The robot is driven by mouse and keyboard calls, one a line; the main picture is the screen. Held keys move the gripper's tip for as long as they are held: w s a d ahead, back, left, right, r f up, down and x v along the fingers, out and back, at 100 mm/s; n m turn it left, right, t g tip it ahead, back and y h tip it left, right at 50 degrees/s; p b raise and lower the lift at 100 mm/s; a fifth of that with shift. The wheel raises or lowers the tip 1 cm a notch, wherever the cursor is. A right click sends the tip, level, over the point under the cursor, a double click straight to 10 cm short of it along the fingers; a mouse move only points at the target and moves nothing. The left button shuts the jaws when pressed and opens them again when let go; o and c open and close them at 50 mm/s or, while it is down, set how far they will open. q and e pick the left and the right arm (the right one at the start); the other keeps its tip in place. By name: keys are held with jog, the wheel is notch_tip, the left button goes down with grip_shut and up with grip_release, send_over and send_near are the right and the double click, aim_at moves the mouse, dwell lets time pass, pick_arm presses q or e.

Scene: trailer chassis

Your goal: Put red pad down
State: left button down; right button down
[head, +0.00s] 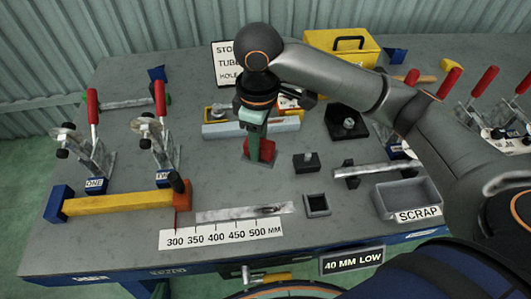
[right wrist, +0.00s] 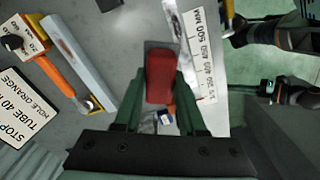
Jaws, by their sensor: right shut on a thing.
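My right gripper (head: 258,150) points down over the middle of the bench and is shut on the red pad (head: 267,149). In the right wrist view the red pad (right wrist: 160,76) sits between the two green fingers of the right gripper (right wrist: 158,100). The pad is low, close to the bench top; I cannot tell whether it touches. The fingers hide part of it in the head view. My left gripper is not in view.
A steel strip (head: 240,212) lies behind the millimetre scale (head: 222,238). A small black block (head: 306,162), an open square socket (head: 317,205) and the scrap tray (head: 406,200) are to the right. A light-blue bar (head: 222,130) lies behind. Toggle clamps (head: 88,150) stand at left.

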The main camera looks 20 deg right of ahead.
jog(key=shift+w+a+f+n, duration=0.25)
jog(key=shift+a+f+n, duration=0.25)
jog(key=shift+n, duration=0.5)
jog(key=w+a+f+n+b, duration=0.2)
jog(key=a+f+n+b, duration=0.3)
jog(key=n, duration=0.7)
jog(key=w+d+f, duration=0.2)
jog(key=w, duration=0.1)
jog(key=w+d+f, duration=0.2)
jog(key=w, duration=0.1)
jog(key=w+d+f, duration=0.2)
jog(key=w, duration=0.2)
jog(key=shift+w+d+f, duration=0.1)
jog(key=shift+d+f, duration=0.2)
jog(key=shift+w+d+f, duration=0.3)
jog(key=shift+w+f, duration=0.05)
jog(key=shift+f, duration=1.75)
jog(key=shift+f, duration=0.15)
